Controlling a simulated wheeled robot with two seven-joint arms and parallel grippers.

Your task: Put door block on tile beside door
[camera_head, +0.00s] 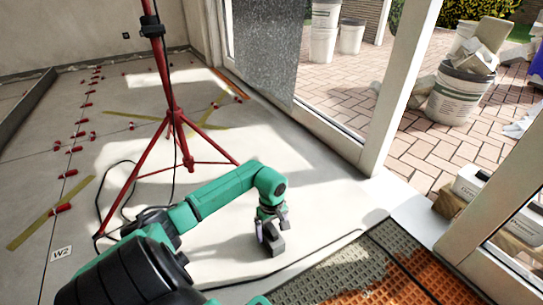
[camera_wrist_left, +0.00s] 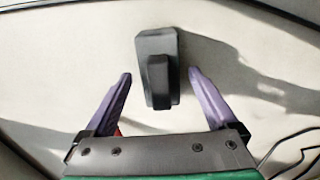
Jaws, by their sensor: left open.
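The door block is a dark grey block with a raised narrower part. In the left wrist view the door block (camera_wrist_left: 170,45) sits on the pale tile floor (camera_wrist_left: 60,60), ahead of and between my fingers. My left gripper (camera_wrist_left: 160,74) is open, with a purple finger on each side of the block's near part and a gap on both sides. In the head view the block (camera_head: 274,246) is under my left gripper (camera_head: 264,230), partly hidden by it. The white door frame (camera_head: 398,85) stands to the right, beyond the tile. My right gripper does not show.
A red tripod (camera_head: 178,120) stands left of my arm, with a black cable near its legs. Red levelling clips (camera_head: 75,149) line the tile joints. A grey and orange mat (camera_head: 350,273) lies at lower right. Buckets (camera_head: 460,92) stand outside on brick paving.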

